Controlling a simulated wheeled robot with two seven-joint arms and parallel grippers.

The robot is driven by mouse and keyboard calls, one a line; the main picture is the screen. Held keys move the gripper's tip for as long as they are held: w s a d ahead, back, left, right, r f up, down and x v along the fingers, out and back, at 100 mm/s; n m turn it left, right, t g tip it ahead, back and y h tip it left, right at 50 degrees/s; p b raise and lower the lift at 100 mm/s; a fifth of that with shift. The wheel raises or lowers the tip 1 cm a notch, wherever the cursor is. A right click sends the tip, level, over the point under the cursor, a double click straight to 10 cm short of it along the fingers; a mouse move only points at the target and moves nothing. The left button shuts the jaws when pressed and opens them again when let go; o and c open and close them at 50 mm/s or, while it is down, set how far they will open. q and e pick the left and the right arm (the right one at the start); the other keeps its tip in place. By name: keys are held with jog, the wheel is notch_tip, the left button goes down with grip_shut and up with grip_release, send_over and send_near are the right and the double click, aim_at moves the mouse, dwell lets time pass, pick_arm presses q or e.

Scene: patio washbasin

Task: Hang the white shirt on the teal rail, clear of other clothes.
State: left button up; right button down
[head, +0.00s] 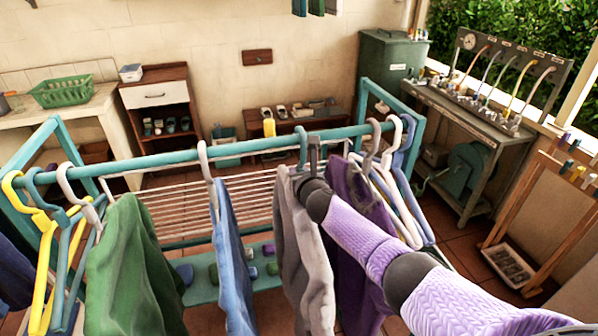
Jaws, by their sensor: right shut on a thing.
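The teal rail (255,147) runs across the view. A pale, greyish shirt (302,262), the closest to white here, hangs below it, right of centre. My right arm covers part of the shirt. A purple garment (349,190) hangs close on its right; my arm hides whether they touch. My left gripper is out of view.
A blue garment (231,262) hangs to the left with a gap, and a green one (128,270) further left. Empty hangers crowd both rail ends, yellow (46,250) at left and white (405,205) at right. Bare rail lies between green and blue.

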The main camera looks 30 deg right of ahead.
jog(key=shift+c, duration=2.4)
grip_release()
jog(key=shift+s, duration=0.1)
jog(key=p+v, duration=0.2)
jog(key=shift+s+a+p, duration=0.1)
jog(key=shift+s+p, duration=0.15)
jog(key=shift+p, duration=0.1)
jog(key=s+p, duration=0.1)
jog(key=s, duration=0.1)
jog(key=s+a+p, duration=0.1)
jog(key=s, duration=0.2)
jog(key=s+a+p, duration=0.1)
jog(key=s, duration=0.2)
jog(key=shift+s+f+p, duration=0.1)
jog(key=shift+f+p, duration=0.1)
jog(key=shift+p, duration=0.15)
jog(key=shift+s, duration=0.55)
jog(key=shift+w+f, duration=0.1)
